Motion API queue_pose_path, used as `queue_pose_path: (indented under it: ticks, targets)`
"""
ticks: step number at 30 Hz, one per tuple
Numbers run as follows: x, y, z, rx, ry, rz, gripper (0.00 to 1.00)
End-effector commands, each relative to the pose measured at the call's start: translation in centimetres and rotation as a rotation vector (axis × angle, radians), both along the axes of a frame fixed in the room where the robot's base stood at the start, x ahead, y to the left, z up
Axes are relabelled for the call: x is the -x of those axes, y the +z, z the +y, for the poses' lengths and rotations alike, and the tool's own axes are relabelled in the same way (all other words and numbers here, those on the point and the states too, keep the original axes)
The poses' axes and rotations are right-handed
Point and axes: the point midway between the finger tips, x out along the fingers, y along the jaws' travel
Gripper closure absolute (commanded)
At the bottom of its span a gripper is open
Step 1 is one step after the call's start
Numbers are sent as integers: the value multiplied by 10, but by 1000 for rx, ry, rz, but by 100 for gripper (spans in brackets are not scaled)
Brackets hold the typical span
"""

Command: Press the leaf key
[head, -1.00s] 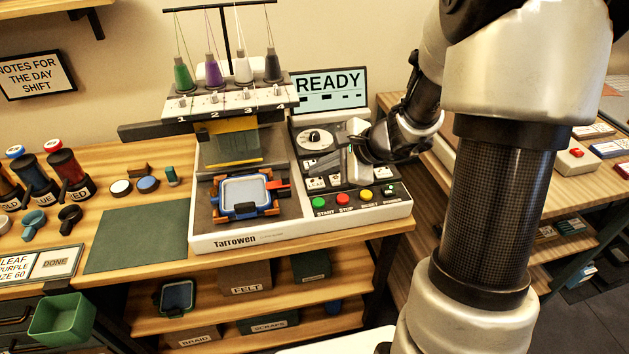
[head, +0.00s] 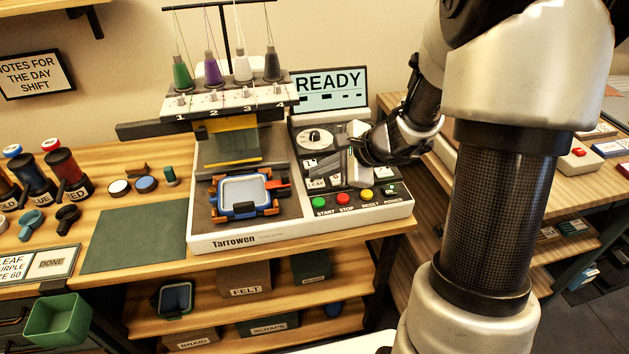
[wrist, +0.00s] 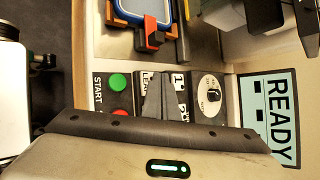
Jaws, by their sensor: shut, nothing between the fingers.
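The leaf key (head: 315,184) is on the control panel of the Tarrowen embroidery machine (head: 262,238). Its white LEAF label also shows in the wrist view (wrist: 147,80), partly covered by my fingers. My gripper (head: 338,170) is shut and empty, pointing down over the key area of the panel. In the wrist view the grey fingers (wrist: 160,100) lie over the keys, beside the LEAF label and the 1 key (wrist: 179,82). I cannot tell whether the fingertips touch a key. The screen (head: 331,91) reads READY.
A green START button (head: 320,203), a red STOP button (head: 344,198) and a yellow RESET button (head: 367,195) line the panel's front. A dial (head: 315,138) sits behind the keys. A blue hoop (head: 245,191) is left of the panel. Thread cones stand above.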

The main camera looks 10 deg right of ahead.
Motion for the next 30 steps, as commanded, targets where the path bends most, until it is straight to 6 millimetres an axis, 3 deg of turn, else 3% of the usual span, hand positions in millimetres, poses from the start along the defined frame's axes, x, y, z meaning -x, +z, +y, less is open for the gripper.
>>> queue_pose_path:
  ticks: [30]
  targets:
    - [0, -6, 0, 0, 0, 0, 100]
